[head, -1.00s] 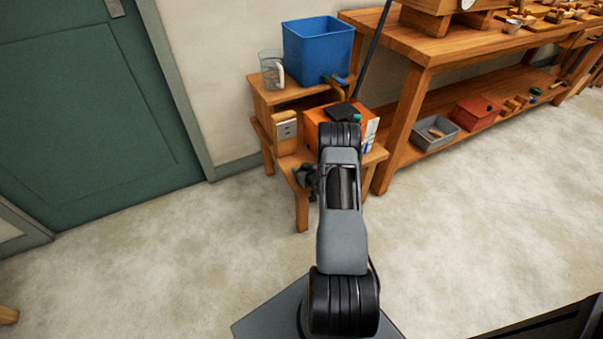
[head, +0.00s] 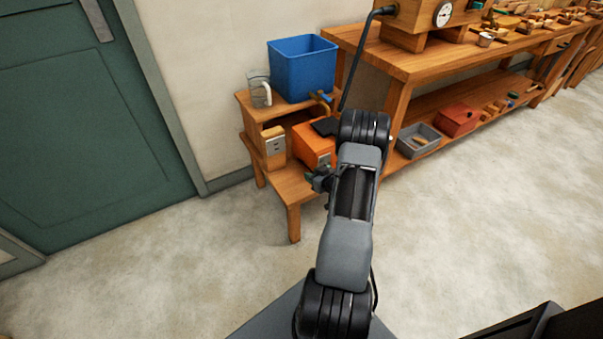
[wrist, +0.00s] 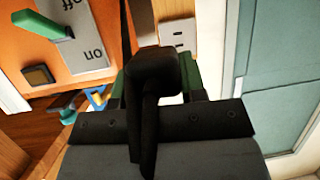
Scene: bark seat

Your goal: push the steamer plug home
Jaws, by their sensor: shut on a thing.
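My gripper (wrist: 155,95), with green fingertips, is shut on the black steamer plug (wrist: 150,68) in the wrist view. A dark cord runs down from the plug over the gripper. The pale wall-type socket (wrist: 178,35) shows bare slots beyond the plug, and the plug looks apart from it. In the head view the socket (head: 275,146) is on a wooden block on the low step stand, and my gripper (head: 320,178) is right of and below it. The plug cannot be made out clearly there. The orange steamer box (head: 313,142) is partly behind my arm.
An on/off plate with a green lever (wrist: 56,27) is on the orange box. A workbench (head: 400,62) is on the right. Floor in front is clear.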

